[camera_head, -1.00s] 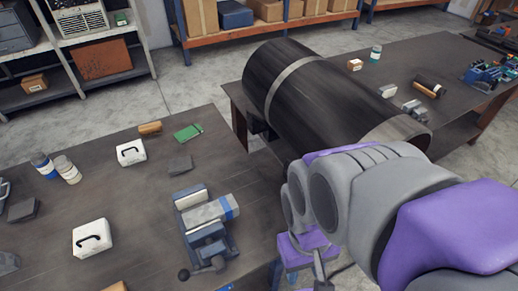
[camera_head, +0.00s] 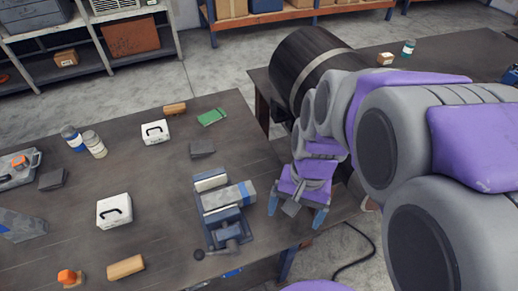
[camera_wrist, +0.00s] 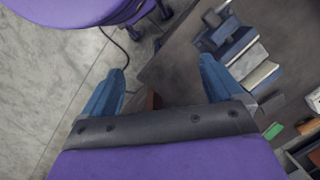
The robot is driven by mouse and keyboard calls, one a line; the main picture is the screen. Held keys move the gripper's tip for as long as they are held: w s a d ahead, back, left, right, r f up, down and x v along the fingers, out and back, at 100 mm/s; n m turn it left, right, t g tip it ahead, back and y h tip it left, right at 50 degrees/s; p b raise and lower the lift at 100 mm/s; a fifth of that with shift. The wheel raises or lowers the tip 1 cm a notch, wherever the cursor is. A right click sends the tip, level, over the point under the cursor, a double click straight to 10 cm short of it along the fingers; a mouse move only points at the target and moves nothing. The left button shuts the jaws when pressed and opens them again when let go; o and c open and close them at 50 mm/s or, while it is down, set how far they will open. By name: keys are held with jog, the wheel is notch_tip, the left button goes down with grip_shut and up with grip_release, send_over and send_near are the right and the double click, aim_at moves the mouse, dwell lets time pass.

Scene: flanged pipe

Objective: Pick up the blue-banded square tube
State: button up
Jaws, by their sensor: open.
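The blue-banded square tube (camera_head: 222,200) is grey with a blue band near its right end. It lies across the blue vise (camera_head: 218,232) on the near table. It also shows at the upper right of the wrist view (camera_wrist: 247,61), partly behind my right finger. My gripper (camera_head: 296,212) is open and empty, to the right of the tube and apart from it, near the table's right edge. Both blue fingers also show in the wrist view (camera_wrist: 162,66), with floor and table edge between them.
White cases (camera_head: 114,211), bottles (camera_head: 94,145), a green item (camera_head: 212,117) and wooden pieces (camera_head: 126,267) are spread on the near table (camera_head: 160,235). A large dark pipe (camera_head: 305,65) with a light band rests behind my arm. A black cable lies on the floor.

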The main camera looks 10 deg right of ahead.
jog(key=w+a+f+m+y+p, duration=0.1)
jog(key=w+f+m, duration=0.15)
jog(key=w, duration=0.45)
jog(key=w+a+f+m+y, duration=0.1)
jog(key=w+a+f+m, duration=0.15)
jog(key=w, duration=0.45)
jog(key=m+p, duration=0.1)
jog(key=m, duration=0.4)
send_near(245, 189)
notch_tip(245, 189, up, 4)
jog(key=d, duration=0.2)
jog(key=shift+w+d+r+t+y, duration=0.1)
jog(key=shift+d+t+y, duration=0.1)
jog(key=shift+t+y, duration=0.15)
jog(key=b+x, duration=0.1)
jog(key=x, duration=0.7)
jog(key=b+x, duration=0.1)
jog(key=x, duration=0.8)
jog(key=shift+s+a, duration=0.25)
jog(key=shift+c, duration=0.2)
jog(key=c, duration=1.4)
